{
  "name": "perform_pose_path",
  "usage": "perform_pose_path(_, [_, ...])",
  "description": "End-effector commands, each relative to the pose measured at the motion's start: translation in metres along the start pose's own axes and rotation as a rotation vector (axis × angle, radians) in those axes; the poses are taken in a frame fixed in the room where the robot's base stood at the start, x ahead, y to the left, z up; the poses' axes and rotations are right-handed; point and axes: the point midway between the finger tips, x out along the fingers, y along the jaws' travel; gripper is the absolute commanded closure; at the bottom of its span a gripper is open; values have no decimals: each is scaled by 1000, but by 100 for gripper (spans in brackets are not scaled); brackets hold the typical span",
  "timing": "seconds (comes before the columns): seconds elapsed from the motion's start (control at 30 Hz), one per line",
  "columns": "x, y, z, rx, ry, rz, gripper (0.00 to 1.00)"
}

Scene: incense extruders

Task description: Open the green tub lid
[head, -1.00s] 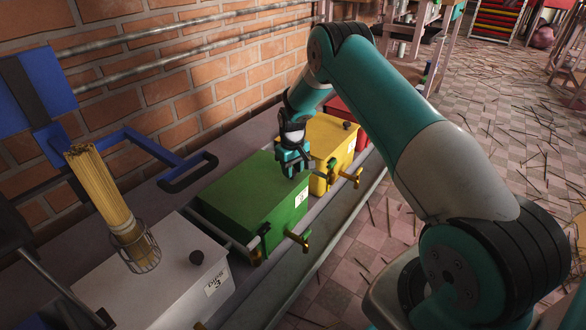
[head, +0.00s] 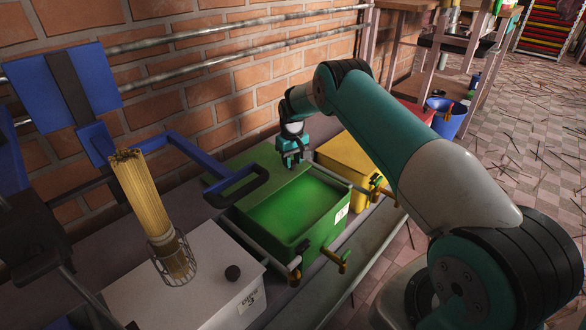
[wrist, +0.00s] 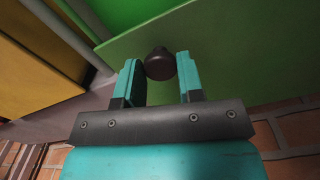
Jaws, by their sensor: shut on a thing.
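The green tub (head: 322,232) stands in the row along the wall. Its front part is uncovered and shows a bright green inside. Its flat green lid (head: 250,160) lies shifted back toward the brick wall, over the tub's rear part. My gripper (head: 292,160) is above the lid. In the wrist view, my gripper (wrist: 158,60) has its two teal fingers on either side of the dark round lid knob (wrist: 159,67) and is shut on it. The head view hides the knob behind the gripper. The lid (wrist: 225,50) also fills much of the wrist view.
A yellow tub (head: 345,160) stands to the right of the green one. A white tub (head: 195,275), with a wire holder of incense sticks (head: 150,205), stands to the left. A blue bar frame (head: 240,185) reaches over the green tub's left side. Pipes run along the wall.

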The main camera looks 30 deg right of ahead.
Motion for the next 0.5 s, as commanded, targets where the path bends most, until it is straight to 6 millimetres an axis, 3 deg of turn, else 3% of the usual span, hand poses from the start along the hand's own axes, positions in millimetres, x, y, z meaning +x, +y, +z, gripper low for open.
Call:
perform_pose_path(0.47, [0, -6, -7, -1, 1, 3, 100])
perform_pose_path(0.5, [0, -6, -7, -1, 1, 3, 61])
